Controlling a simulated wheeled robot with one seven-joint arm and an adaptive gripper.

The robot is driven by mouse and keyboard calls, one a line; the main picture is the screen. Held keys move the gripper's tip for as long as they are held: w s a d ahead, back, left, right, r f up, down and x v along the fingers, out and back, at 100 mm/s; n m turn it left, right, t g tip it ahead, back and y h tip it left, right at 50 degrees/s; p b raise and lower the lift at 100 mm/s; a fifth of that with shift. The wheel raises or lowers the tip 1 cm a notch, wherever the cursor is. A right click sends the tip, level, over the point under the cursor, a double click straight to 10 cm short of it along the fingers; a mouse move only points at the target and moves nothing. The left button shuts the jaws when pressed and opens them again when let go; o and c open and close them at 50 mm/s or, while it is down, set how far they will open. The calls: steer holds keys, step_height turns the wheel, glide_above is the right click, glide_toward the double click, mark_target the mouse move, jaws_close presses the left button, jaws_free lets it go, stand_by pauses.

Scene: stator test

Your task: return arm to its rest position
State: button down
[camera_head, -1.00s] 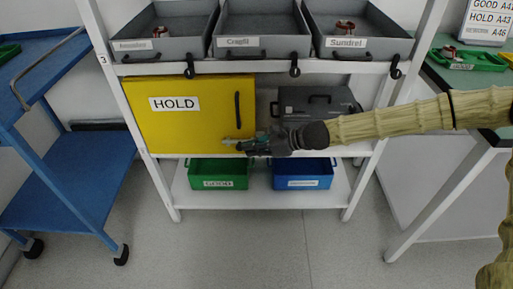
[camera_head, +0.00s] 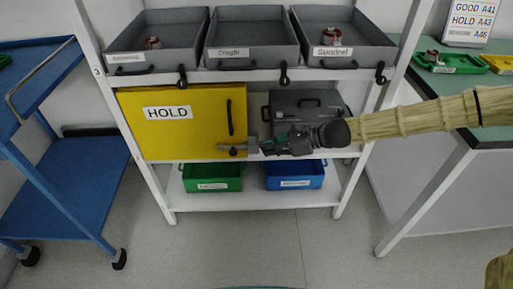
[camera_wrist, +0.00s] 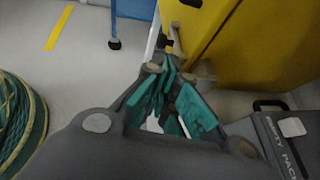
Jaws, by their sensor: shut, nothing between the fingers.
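My arm (camera_head: 420,120) reaches in from the right, across the front of the shelf rack. The door has a black vertical handle (camera_head: 230,117) and looks shut in the head view.
A dark grey case (camera_head: 305,102) sits right of the door. Green (camera_head: 212,178) and blue (camera_head: 294,176) bins stand below. Grey trays (camera_head: 252,40) are above. A blue cart (camera_head: 65,185) stands left and a green-topped table (camera_head: 485,100) right. The floor in front is clear.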

steer(key=shift+p+v, duration=0.4)
steer(key=shift+v, duration=2)
steer(key=s+a+f+n+g+h, duration=0.2)
steer(key=s+f+n+h, duration=0.3)
steer(key=s+f, duration=1.05)
steer(key=s+d+f+n+g+h, duration=0.1)
steer(key=s+d+f+n+h, duration=0.3)
steer(key=s+f, duration=0.35)
steer(key=s+d+f+n+h, duration=0.1)
steer(key=s+d+f+n, duration=0.4)
steer(key=s, duration=0.3)
steer(key=s+d+f+n+h, duration=0.1)
steer(key=s+d+n+h, duration=0.1)
steer(key=s+d+n, duration=0.35)
step_height(320, 180, up, 20)
steer(key=s+p, duration=0.1)
steer(key=p, duration=1.8)
steer(key=shift+f+h+p, duration=0.25)
steer(key=shift+h+p, duration=0.05)
steer(key=shift+d+n, duration=0.1)
steer(key=shift+n, duration=0.15)
